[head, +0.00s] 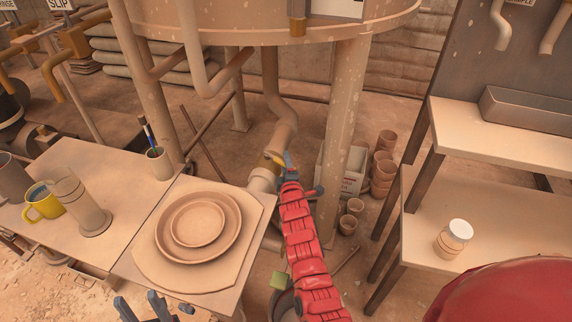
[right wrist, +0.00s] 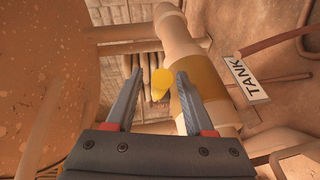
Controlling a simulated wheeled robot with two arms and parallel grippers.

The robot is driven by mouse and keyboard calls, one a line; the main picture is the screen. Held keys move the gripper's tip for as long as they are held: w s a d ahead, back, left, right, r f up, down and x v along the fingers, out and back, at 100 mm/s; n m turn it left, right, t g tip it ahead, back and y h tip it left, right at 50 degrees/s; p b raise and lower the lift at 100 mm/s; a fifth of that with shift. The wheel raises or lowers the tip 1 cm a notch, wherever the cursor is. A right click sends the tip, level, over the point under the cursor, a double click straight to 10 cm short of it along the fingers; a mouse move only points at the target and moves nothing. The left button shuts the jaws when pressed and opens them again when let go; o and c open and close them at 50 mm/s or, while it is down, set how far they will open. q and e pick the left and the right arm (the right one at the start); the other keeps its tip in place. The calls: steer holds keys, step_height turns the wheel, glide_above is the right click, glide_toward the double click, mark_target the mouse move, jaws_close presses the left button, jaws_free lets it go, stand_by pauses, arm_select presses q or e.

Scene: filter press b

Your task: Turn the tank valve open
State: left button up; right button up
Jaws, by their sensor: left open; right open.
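The tank valve's yellow handle (head: 274,158) shows on the pipe below the big tank (head: 250,25). In the right wrist view the yellow handle (right wrist: 162,82) appears end-on between my open fingers, with a gap on the left and a smaller one on the right. My right gripper (right wrist: 158,88) is open around it in that view; I cannot tell how deep the handle sits. In the head view my right gripper (head: 286,163) is at the valve and partly hides it. My left gripper (head: 145,304) is open and empty at the bottom edge, low by the table.
A white TANK label (right wrist: 247,80) hangs right of the pipe's brass body (right wrist: 197,92). Tank legs (head: 345,130) stand close around the valve. The left table (head: 125,190) holds plates (head: 198,222), a yellow mug (head: 43,203) and a brush cup (head: 158,163). Pots (head: 383,170) stand behind right.

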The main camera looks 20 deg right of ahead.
steer(key=p+v, duration=0.3)
steer(key=v, duration=1.4)
steer(key=shift+s, duration=0.25)
